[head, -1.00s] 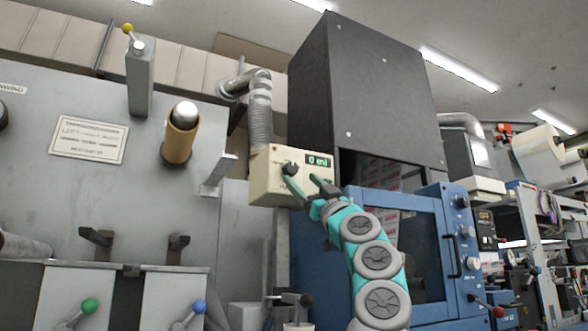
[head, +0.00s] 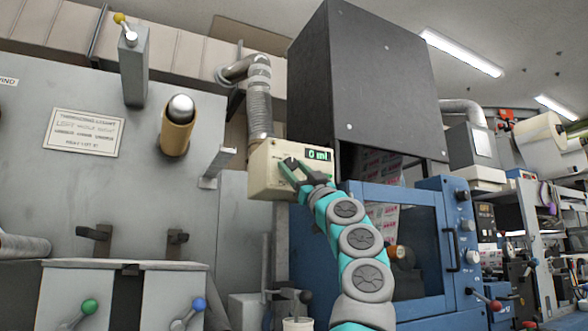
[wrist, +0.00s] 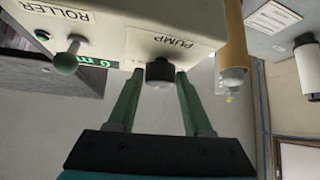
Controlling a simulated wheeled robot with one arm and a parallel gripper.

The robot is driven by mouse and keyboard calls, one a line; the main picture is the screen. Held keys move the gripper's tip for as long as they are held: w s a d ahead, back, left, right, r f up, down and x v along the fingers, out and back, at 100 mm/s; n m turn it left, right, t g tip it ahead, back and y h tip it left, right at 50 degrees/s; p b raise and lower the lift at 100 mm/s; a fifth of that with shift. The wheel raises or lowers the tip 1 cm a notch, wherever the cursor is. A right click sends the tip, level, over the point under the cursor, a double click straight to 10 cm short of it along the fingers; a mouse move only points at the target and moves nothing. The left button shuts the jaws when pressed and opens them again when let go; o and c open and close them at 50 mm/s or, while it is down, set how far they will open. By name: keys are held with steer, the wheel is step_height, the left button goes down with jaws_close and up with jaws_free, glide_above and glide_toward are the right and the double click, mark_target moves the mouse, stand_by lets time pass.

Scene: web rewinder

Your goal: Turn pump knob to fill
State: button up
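The cream pump box (head: 262,182) hangs below a ribbed hose, and its green display (head: 318,155) reads 0 ml. The dark pump knob (wrist: 159,73) is under the PUMP label in the wrist view. My gripper (wrist: 159,76) is open, with one green finger on each side of the knob. The fingertips reach about the knob's depth, and narrow gaps seem to show beside it. In the head view my gripper (head: 290,166) is at the front of the box and partly covers the knob.
A green-balled lever (wrist: 65,60) by the ROLLER label stands left of the knob in the wrist view. A tan cylinder (wrist: 233,45) is to the right. A blue cabinet (head: 325,240) with a window stands behind my arm, under a black hood (head: 385,90).

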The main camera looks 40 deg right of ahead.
jaws_close()
